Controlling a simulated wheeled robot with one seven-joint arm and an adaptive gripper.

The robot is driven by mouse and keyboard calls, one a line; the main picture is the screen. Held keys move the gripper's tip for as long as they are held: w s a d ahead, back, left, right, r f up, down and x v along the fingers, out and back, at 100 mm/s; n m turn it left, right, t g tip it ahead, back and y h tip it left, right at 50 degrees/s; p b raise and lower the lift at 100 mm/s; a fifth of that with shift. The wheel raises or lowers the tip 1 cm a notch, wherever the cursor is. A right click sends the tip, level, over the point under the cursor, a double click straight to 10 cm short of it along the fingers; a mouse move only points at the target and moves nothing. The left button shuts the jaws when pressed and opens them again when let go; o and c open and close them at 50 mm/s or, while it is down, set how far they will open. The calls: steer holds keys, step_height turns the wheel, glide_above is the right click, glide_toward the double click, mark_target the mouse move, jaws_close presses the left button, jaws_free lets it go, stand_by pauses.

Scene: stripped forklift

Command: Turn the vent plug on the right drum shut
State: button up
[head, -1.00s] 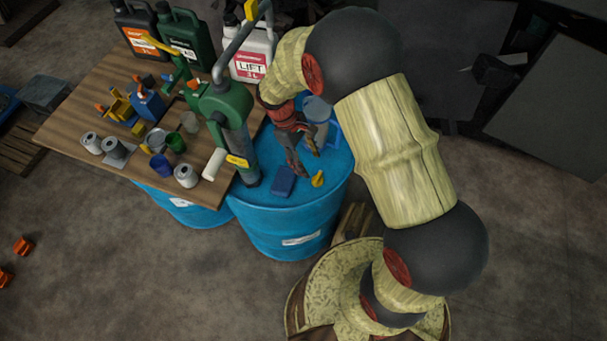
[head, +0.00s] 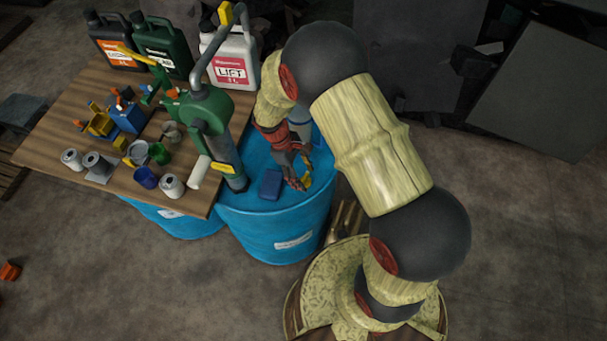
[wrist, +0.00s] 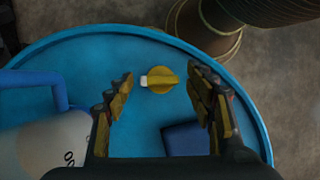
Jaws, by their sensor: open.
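The right drum (head: 275,228) is blue, with a pale label on its side, and stands in front of the wooden table. In the wrist view its round top (wrist: 85,62) fills most of the picture. The yellow vent plug (wrist: 160,80) sits on that top, with a raised grip bar and a white mark at its left end. My gripper (wrist: 165,100) is open, its fingers apart on both sides of the view. The plug lies between and a little beyond the fingertips, apart from both. In the head view my gripper (head: 303,180) partly hides the plug.
A dark blue block (wrist: 187,138) lies on the drum top near my right finger. A white container with a blue handle (wrist: 40,130) stands at left. A green hand pump (head: 212,110) rises beside my arm. The table (head: 50,147) holds cans and jugs.

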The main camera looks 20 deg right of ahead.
steer(key=shift+c, duration=0.8)
steer(key=c, duration=1)
steer(key=shift+m, duration=0.3)
steer(key=m, duration=0.2)
steer(key=m+g+y+p, duration=0.1)
steer(key=m, duration=0.1)
steer(key=shift+w+d+y, duration=0.1)
steer(key=shift+d+y, duration=0.05)
steer(key=shift+y, duration=0.15)
steer(key=m+y, duration=0.1)
steer(key=m, duration=0.3)
steer(key=shift+d, duration=0.1)
steer(key=m+y+p, duration=0.1)
steer(key=m+y, duration=0.1)
steer(key=m, duration=0.2)
steer(key=shift+d, duration=0.15)
steer(key=shift+m+t+y+p, duration=0.3)
steer(key=shift+m+y, duration=0.3)
steer(key=shift+m, duration=1.1)
